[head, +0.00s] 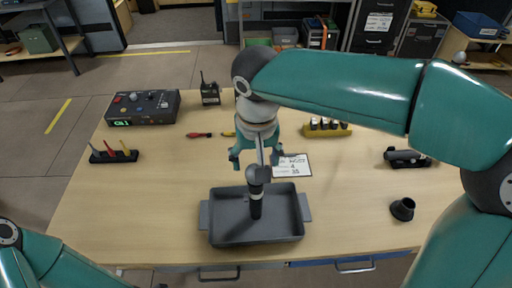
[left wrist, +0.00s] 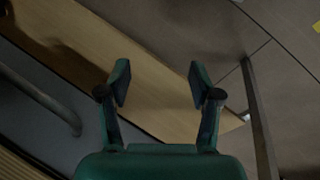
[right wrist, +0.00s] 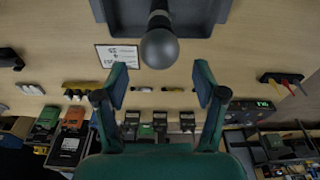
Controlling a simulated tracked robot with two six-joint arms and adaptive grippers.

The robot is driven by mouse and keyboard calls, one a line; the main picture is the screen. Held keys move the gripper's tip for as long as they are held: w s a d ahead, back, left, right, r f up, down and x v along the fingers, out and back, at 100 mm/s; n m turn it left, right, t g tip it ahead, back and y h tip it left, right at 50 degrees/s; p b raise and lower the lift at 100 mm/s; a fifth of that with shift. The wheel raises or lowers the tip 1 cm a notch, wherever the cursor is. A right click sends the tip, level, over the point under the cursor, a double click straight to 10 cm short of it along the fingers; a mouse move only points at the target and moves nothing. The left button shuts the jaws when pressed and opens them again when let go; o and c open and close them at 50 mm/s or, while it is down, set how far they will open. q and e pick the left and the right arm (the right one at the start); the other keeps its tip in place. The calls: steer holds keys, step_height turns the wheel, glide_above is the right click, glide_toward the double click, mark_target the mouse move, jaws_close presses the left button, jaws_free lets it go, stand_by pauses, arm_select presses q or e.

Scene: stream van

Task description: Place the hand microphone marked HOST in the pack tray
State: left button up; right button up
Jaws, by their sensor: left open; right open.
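A dark hand microphone (head: 256,196) with a round grey head shows over the grey pack tray (head: 226,230). Its handle points down into the tray; I cannot tell whether it touches the floor, and no HOST mark is readable. In the right wrist view its head (right wrist: 158,48) lies just beyond my fingertips, with the tray (right wrist: 205,15) behind it. My right gripper (head: 257,156) is open and empty, at the far side of the microphone and apart from it. My left gripper (left wrist: 160,85) is open and empty near the table's edge; its fingers are outside the head view.
A white printed card (head: 294,166) lies behind the tray. A black control box (head: 143,106), a tool rack (head: 114,156) and a yellow holder (head: 327,130) stand around. At right are a black device (head: 405,158) and a black cup (head: 402,208).

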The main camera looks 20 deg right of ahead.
steer(key=shift+s+r, duration=0.15)
steer(key=shift+r, duration=0.8)
steer(key=shift+s+r, duration=0.15)
steer(key=shift+r, duration=0.75)
